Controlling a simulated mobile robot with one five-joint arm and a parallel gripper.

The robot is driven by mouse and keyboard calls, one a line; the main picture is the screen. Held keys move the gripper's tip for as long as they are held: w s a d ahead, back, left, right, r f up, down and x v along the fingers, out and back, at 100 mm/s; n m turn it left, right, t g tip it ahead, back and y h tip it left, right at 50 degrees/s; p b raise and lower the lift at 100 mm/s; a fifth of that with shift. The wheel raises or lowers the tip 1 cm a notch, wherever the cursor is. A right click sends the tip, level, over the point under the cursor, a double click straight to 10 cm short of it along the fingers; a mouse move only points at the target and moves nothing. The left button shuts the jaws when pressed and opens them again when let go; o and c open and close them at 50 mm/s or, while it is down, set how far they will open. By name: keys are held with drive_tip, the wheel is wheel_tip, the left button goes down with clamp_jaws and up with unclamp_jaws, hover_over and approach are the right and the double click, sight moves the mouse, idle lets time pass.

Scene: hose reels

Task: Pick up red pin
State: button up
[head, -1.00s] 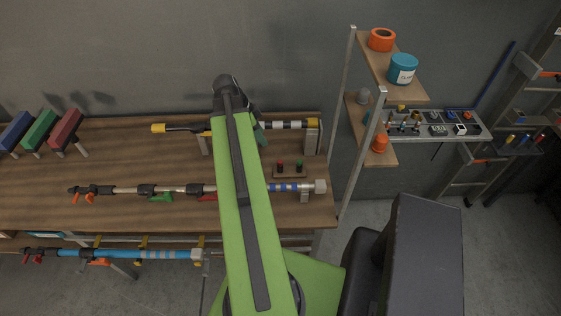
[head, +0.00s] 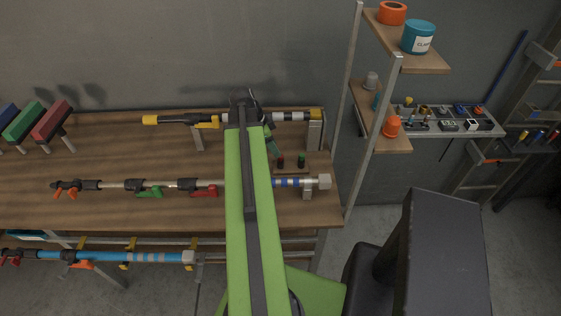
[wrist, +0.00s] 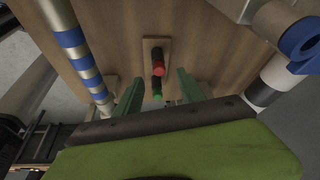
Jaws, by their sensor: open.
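The red pin (head: 280,163) stands in a small wooden block (head: 292,171) on the workbench, with a green pin (head: 301,161) to its right. In the wrist view the red pin (wrist: 158,63) is in the middle, with the green pin (wrist: 156,92) just below it. My gripper (wrist: 160,76) is open and empty, its two green fingers left and right of the pins in that view and touching neither as far as I can tell. In the head view one green finger (head: 271,143) shows just behind the red pin; my arm hides the rest.
A blue-striped pole (head: 295,183) lies on supports in front of the block. A yellow and black pole (head: 190,120) lies behind it. A metal shelf post (head: 355,145) stands at the bench's right end. Bare bench top (head: 110,155) shows to the left.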

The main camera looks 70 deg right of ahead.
sight(280, 161)
drive_tip(key=b+x, duration=0.4)
drive_tip(key=x, duration=0.1)
drive_tip(key=shift+f, duration=0.1)
drive_tip(key=shift+a+r, duration=0.1)
drive_tip(key=shift+r, duration=0.1)
clamp_jaws()
